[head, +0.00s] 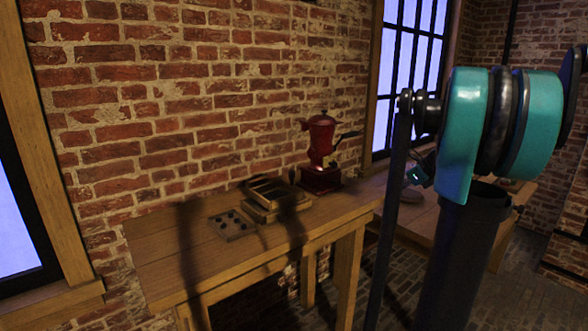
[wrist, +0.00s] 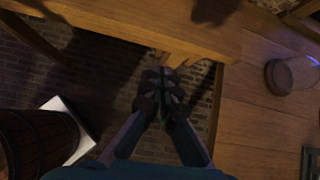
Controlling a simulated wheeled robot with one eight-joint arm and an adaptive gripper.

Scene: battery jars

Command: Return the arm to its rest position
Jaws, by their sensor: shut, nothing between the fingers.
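My arm shows at the right of the head view, a teal and black joint in front of a dark column. The head view does not show my gripper clearly. In the wrist view my gripper (wrist: 164,76) is shut, its dark fingers together with nothing between them. It points down over the brick floor, near the edge of a wooden table (wrist: 135,18).
A wooden table (head: 165,262) by the brick wall bears a red coffee grinder (head: 321,140), a stack of wooden boxes (head: 277,200) and a dark plate with holes (head: 232,224). In the wrist view a glass jar (wrist: 291,74) lies on the right-hand table; a barrel (wrist: 42,142) stands at lower left.

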